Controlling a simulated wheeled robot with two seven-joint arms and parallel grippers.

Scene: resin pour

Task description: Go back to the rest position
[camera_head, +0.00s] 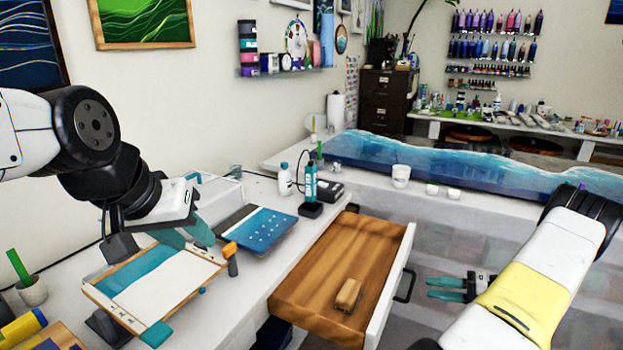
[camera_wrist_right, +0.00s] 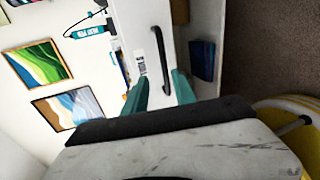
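My left gripper (camera_head: 188,234) is at the left in the head view, above the far edge of a framed white and teal panel (camera_head: 158,285). Its teal fingers are partly overlapped, and I cannot tell whether they are apart. My right gripper (camera_head: 452,288) is in front of the open drawer, to the right of its black handle (camera_head: 405,285). Its two teal fingers are apart with nothing between them. The right wrist view also shows these fingers apart, with the handle (camera_wrist_right: 161,60) ahead of them.
The wooden drawer (camera_head: 335,262) stands pulled out, with a small wooden block (camera_head: 348,294) inside. A long blue resin piece (camera_head: 450,165) lies behind. An orange-handled tool (camera_head: 230,256) stands near the framed panel.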

